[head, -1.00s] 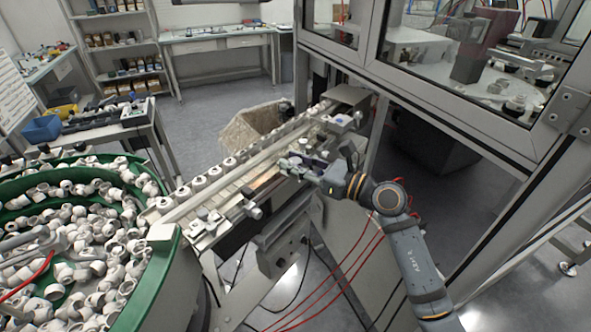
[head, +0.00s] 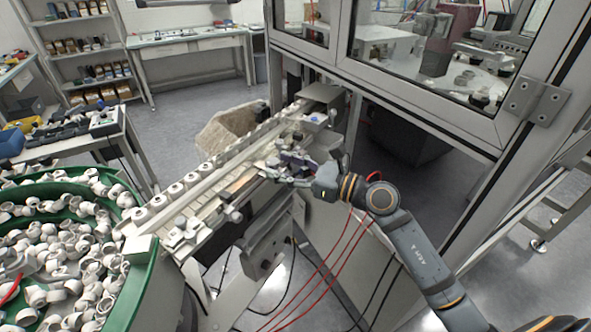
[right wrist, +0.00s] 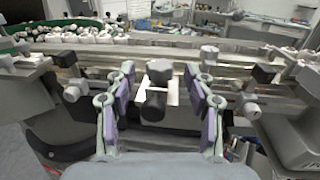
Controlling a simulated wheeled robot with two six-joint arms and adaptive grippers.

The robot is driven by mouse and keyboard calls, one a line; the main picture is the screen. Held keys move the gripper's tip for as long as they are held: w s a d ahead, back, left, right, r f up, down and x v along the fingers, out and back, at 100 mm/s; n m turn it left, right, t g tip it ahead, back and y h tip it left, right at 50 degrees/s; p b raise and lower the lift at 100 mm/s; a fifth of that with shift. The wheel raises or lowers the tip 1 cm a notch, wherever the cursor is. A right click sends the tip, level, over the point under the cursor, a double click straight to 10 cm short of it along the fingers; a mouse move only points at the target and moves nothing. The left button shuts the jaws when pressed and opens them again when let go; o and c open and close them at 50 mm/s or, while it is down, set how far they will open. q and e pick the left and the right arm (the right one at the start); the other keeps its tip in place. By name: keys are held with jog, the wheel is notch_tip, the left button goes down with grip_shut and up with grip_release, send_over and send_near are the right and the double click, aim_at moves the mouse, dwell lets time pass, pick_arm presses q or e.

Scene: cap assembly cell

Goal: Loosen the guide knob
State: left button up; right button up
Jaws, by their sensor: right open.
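The guide knob I can make out is a grey knob (right wrist: 160,71) with a dark cylindrical end (right wrist: 153,106) below it, on the side of the guide rail in the right wrist view. My right gripper (right wrist: 160,88) is open, its purple-padded fingers to either side of this knob with gaps; I see no contact. In the head view the right gripper (head: 285,166) is at the near side of the conveyor line (head: 205,200), and the fingers partly hide the parts there. The left gripper is not in view.
Other knobs stand along the rail: a grey one at left (right wrist: 72,92) and one at right (right wrist: 251,110). A green-rimmed bowl (head: 142,270) of white caps stands at the left. A framed glass enclosure (head: 430,110) rises at the right. Red cables (head: 335,250) hang below the arm.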

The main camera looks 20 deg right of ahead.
aim_at(279, 166)
jog(key=shift+v, duration=2.25)
